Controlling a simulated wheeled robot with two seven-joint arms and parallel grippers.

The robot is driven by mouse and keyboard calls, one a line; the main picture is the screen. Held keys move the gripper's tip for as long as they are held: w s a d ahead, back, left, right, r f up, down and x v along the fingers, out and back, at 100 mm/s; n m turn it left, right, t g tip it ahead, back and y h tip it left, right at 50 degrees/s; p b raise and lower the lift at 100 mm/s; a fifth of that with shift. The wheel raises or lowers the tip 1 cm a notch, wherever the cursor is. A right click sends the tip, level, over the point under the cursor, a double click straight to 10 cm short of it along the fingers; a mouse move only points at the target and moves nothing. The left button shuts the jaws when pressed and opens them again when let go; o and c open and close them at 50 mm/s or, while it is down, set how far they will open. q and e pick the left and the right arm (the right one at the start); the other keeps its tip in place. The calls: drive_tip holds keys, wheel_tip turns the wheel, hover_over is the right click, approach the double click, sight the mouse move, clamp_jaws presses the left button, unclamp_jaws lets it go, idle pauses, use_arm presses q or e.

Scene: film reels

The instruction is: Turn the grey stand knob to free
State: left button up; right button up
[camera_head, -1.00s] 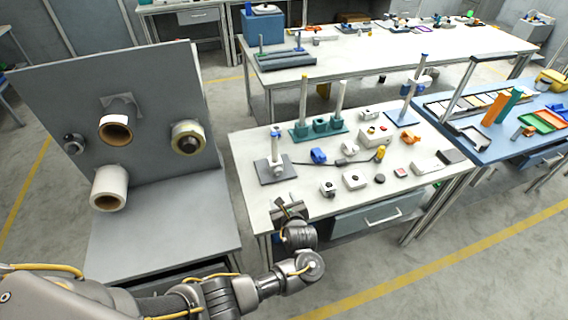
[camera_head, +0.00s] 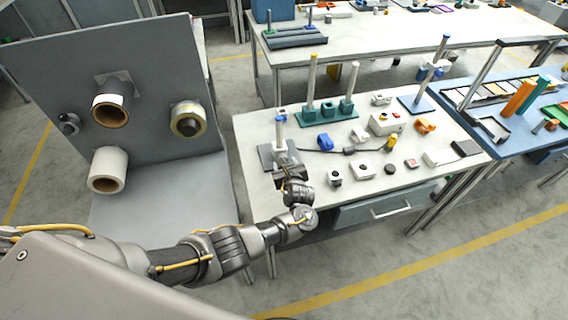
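The grey stand (camera_head: 265,157) is at the left end of the white table, with a dark grey base plate and an upright pale rod (camera_head: 279,132) with a blue top. A light grey part, perhaps its clamp or knob, sits low on the rod, but it is too small to make out clearly. My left gripper (camera_head: 287,160) is at the stand's front right, over its base plate, and partly covers it. I cannot tell whether the fingers touch the stand or how far apart they are. My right gripper is not in view.
A teal stand (camera_head: 328,113) with tall posts is behind and right. A blue clamp (camera_head: 325,143), a black cable and several small parts lie to the right. A grey panel (camera_head: 50,100) holding rolls stands left. A blue-based stand (camera_head: 415,103) is at the table's back right.

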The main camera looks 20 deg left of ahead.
use_arm(q)
drive_tip(key=shift+x, duration=0.9)
drive_tip(key=shift+w+a+f, duration=0.1)
drive_tip(key=shift+w, duration=0.15)
drive_tip(key=shift+c, duration=0.4)
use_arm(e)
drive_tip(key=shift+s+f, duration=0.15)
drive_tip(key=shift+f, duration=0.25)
use_arm(q)
drive_tip(key=c, duration=0.9)
drive_tip(key=shift+s+a+n+p, duration=0.1)
drive_tip(key=shift+n+p, duration=0.2)
drive_tip(key=shift+n+h+p, duration=0.3)
drive_tip(key=shift+p, duration=0.05)
drive_tip(key=shift+n+t+h, duration=0.5)
drive_tip(key=shift+n+t, duration=0.1)
drive_tip(key=shift+n, duration=0.3)
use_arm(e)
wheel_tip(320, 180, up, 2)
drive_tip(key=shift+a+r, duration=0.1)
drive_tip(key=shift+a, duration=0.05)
